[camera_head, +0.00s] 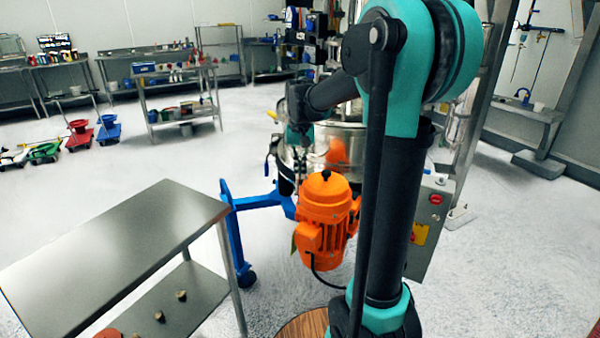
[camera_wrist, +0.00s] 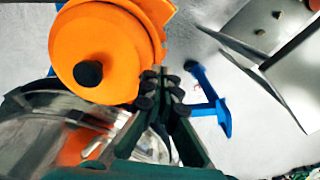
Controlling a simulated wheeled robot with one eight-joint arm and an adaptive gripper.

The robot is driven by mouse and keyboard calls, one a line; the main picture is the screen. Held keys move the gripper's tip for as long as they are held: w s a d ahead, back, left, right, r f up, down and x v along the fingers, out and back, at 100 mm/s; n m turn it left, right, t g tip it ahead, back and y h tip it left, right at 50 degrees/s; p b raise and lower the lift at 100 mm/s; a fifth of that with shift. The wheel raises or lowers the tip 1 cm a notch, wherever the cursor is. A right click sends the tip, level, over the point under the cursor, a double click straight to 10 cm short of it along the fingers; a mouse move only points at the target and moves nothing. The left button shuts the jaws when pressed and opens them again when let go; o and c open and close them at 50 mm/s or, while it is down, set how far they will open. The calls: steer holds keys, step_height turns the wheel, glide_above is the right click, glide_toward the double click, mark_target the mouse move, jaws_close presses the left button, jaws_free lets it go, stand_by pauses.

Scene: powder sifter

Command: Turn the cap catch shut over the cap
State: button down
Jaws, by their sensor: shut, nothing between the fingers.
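The powder sifter is a round steel drum (camera_head: 352,136) with an orange motor (camera_head: 325,215) on its near side. The motor also shows large at the upper left of the wrist view (camera_wrist: 110,45), with a black knob (camera_wrist: 88,73) on its end. My gripper (camera_wrist: 161,84) is shut and empty, its fingertips just right of the motor's edge in the picture; a gap in depth cannot be judged. In the head view my gripper (camera_head: 300,178) hangs by the drum's left side, above the motor. I cannot make out the cap or cap catch in either view.
A steel table (camera_head: 115,260) with a lower shelf stands at the left front. A blue stand (camera_head: 232,235) juts out left of the sifter. A grey control box (camera_head: 430,225) with a red button is to the right. Open floor lies at the left behind the table.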

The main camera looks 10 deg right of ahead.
steer(key=shift+f, duration=0.55)
steer(key=shift+f, duration=0.35)
steer(key=shift+s+f, duration=0.15)
steer(key=shift+f, duration=0.15)
steer(key=shift+f, duration=0.25)
steer(key=shift+w+d+r, duration=0.1)
steer(key=shift+w+d, duration=0.55)
steer(key=shift+d, duration=0.1)
stand_by(0.4)
steer(key=shift+w, duration=0.1)
steer(key=shift+a, duration=0.1)
steer(key=shift+s+a, duration=0.1)
steer(key=shift+s, duration=0.1)
